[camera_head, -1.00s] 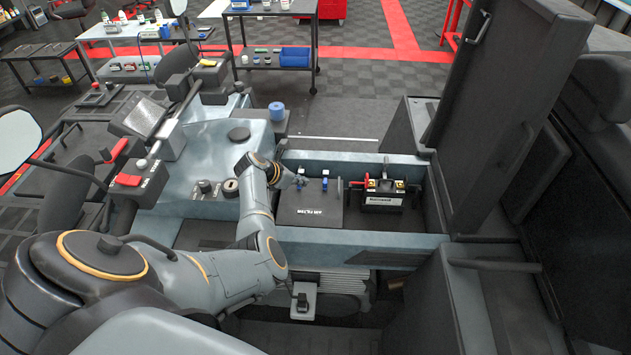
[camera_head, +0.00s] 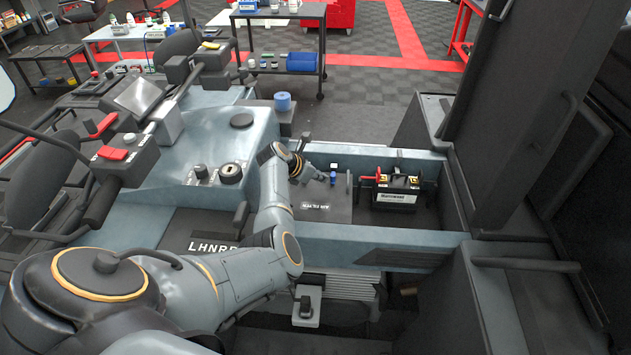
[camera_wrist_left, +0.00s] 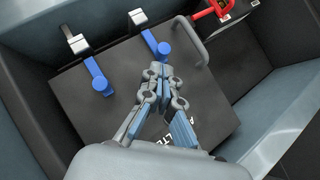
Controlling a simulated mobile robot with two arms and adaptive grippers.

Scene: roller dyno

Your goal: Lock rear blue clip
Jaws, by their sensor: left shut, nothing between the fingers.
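A black box lid (camera_head: 325,208) with white lettering lies in the open grey-blue bay; it also fills the wrist view (camera_wrist_left: 110,120). Two blue clips with round knobs sit along one edge in the wrist view, one at the left (camera_wrist_left: 98,78) and one near the centre (camera_wrist_left: 155,42). Each reaches a pale metal catch, the left catch (camera_wrist_left: 77,43) and the centre catch (camera_wrist_left: 138,18). One blue clip (camera_head: 333,176) shows in the head view; the other is hidden by my gripper. My left gripper (camera_head: 322,176) is shut and empty, just short of the centre clip's knob. Contact is unclear.
A black battery (camera_head: 395,196) with a red terminal clamp (camera_head: 369,179) stands right of the lid. A metal handle (camera_wrist_left: 196,42) rises from the lid near the centre clip. The bay's front wall (camera_head: 370,234) and the tall dark panel (camera_head: 500,130) bound the space.

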